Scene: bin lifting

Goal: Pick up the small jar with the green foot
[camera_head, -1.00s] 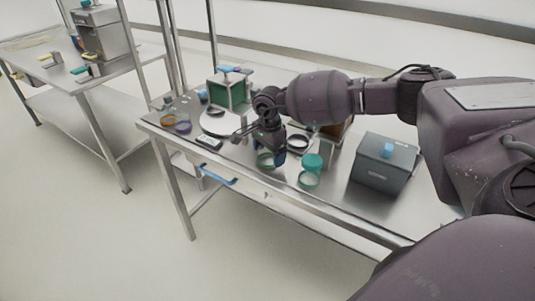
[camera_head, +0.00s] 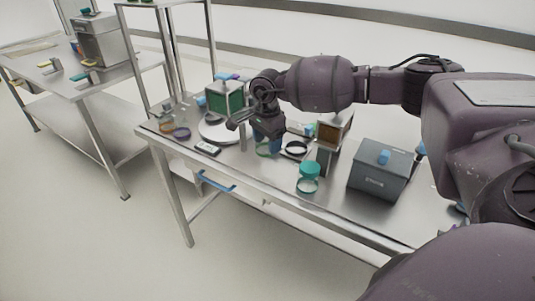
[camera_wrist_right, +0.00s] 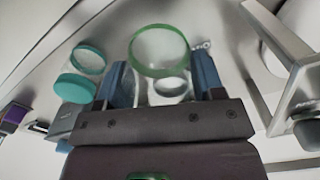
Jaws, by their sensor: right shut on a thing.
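The small jar with the green foot shows in the head view as a green ring (camera_head: 263,150) just below my right gripper (camera_head: 268,143). In the right wrist view the clear jar's green ring (camera_wrist_right: 159,50) faces the camera, and the jar stands between the two blue-padded fingers (camera_wrist_right: 163,84). My right gripper is shut on it. In the head view the fingers and wrist hide most of the jar, which appears raised above the metal table (camera_head: 240,168). My left gripper is not in view.
A grey box (camera_head: 378,175) with a blue knob is further right. A white disc (camera_head: 212,131) and a green-sided box (camera_head: 225,98) are to the left. The front table strip is mostly clear.

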